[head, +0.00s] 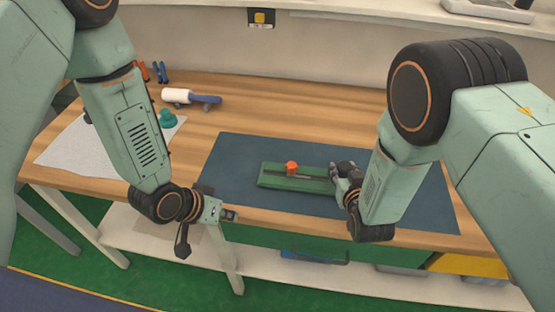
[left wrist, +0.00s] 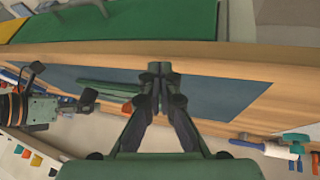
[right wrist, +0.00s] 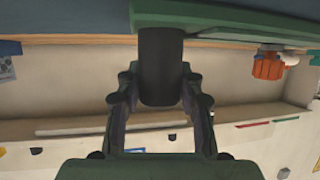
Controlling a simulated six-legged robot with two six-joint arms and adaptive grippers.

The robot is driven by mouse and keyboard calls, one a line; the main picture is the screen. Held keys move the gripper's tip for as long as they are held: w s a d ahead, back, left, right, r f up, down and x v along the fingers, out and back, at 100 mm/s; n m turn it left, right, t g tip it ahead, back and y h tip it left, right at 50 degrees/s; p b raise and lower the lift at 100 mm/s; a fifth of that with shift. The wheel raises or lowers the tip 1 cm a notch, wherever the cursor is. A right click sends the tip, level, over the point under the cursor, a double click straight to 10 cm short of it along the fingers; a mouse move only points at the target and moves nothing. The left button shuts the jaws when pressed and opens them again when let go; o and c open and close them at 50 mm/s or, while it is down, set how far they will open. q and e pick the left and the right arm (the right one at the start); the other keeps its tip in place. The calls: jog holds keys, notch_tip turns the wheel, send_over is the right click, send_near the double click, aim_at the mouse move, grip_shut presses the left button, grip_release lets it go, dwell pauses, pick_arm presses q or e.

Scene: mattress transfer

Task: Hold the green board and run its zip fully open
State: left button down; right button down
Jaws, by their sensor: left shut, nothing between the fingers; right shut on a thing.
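The green board (head: 268,180) lies on the dark blue mat, with a thin zip track along its top and an orange zip pull (head: 291,168) near its middle. My right gripper (head: 340,172) is at the board's right end. In the right wrist view its fingers close on a dark rounded piece (right wrist: 160,65) that meets the board (right wrist: 220,14); the orange pull (right wrist: 268,66) stands off to the right there. My left gripper (head: 230,215) is shut and empty by the table's front edge, left of the board and apart from it. The board also shows in the left wrist view (left wrist: 110,88).
The blue mat (head: 225,160) covers the middle of the wooden table (head: 250,102). A white roller (head: 176,95), a teal piece (head: 167,119) and a grey cloth (head: 70,150) lie at the left. The mat around the board is clear. A shelf (head: 330,280) runs below.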

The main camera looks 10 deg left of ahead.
aim_at(291, 170)
jog(key=shift+r, duration=0.1)
pick_arm(q)
jog(key=w+r+m+g+h, duration=0.1)
jog(key=w+r+m+h, duration=0.1)
jog(key=w+r, duration=0.4)
jog(key=w+r+m+g+h, duration=0.1)
jog(key=w+r, duration=0.4)
jog(key=w, duration=0.4)
jog(key=shift+n, duration=0.7)
jog(key=x, duration=1)
jog(key=shift+s+a+f, duration=0.15)
jog(key=shift+a+f, duration=0.05)
jog(key=shift+f, duration=0.45)
jog(key=shift+s+d+r, duration=0.1)
jog(key=shift+d, duration=0.4)
jog(key=shift+s+d+r, duration=0.1)
jog(key=shift+s+d, duration=0.05)
jog(key=shift+d, duration=0.35)
jog(key=shift+s+d, duration=0.2)
jog(key=shift+d, duration=0.5)
jog(key=shift+w, duration=0.1)
